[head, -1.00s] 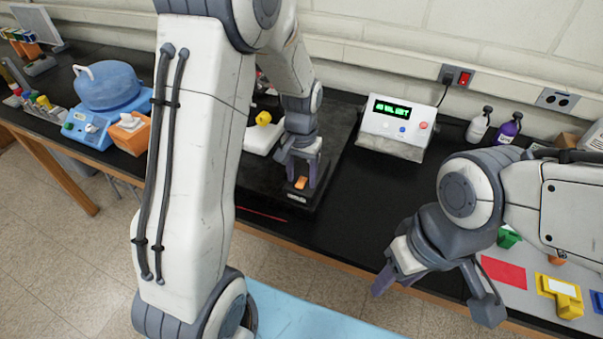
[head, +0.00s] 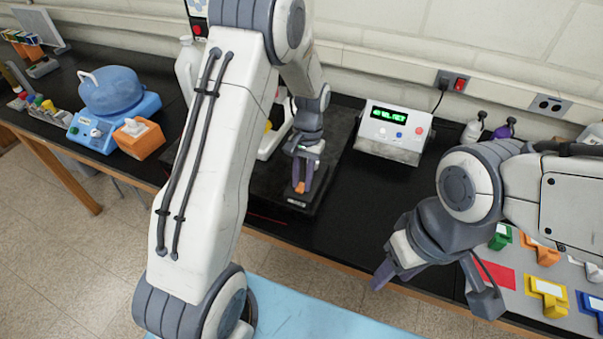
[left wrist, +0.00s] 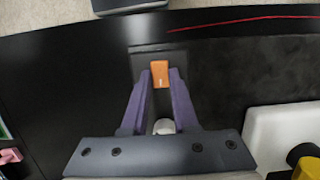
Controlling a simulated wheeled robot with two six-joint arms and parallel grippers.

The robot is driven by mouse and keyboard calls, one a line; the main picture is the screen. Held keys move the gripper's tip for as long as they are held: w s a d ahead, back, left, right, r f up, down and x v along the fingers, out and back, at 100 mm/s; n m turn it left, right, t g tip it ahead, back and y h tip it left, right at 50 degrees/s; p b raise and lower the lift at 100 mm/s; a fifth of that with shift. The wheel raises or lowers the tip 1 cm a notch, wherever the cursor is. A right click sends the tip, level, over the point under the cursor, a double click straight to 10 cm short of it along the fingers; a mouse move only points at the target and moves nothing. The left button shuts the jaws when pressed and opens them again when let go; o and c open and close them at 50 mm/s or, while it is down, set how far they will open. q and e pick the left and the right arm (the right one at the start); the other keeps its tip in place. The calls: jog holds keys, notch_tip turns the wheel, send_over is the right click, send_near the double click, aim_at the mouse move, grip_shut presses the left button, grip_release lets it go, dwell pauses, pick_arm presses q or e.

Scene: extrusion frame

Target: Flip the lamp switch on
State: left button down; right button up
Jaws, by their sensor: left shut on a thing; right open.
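The orange switch (head: 300,187) sits near the front end of a black base plate (head: 297,203) on the black bench. My left gripper (head: 302,183) points down at it, and its purple fingers are shut on the switch. In the left wrist view the orange switch (left wrist: 160,73) shows between the two fingertips (left wrist: 160,77), with a small pale mark on its face. I cannot tell which way the switch is set. My right gripper (head: 433,288) is open and empty, in front of the bench edge at the right.
A white box with a green display (head: 393,131) stands right of the base plate. A white device with a yellow knob (left wrist: 308,168) is close to the left gripper. A blue-lidded machine (head: 110,92) and orange box (head: 138,139) stand left. Coloured blocks (head: 546,294) lie at the right.

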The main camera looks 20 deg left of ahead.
dwell(0.3)
pick_arm(q)
jog(key=c, duration=0.7)
grip_release()
jog(key=shift+w+r, duration=0.1)
jog(key=shift+w+r, duration=0.15)
jog(key=shift+r, duration=0.15)
jog(key=b+v, duration=0.2)
jog(key=v, duration=0.7)
jog(key=shift+w+d+r+b, duration=0.15)
jog(key=shift+r+b, duration=0.1)
jog(key=shift+b, duration=0.15)
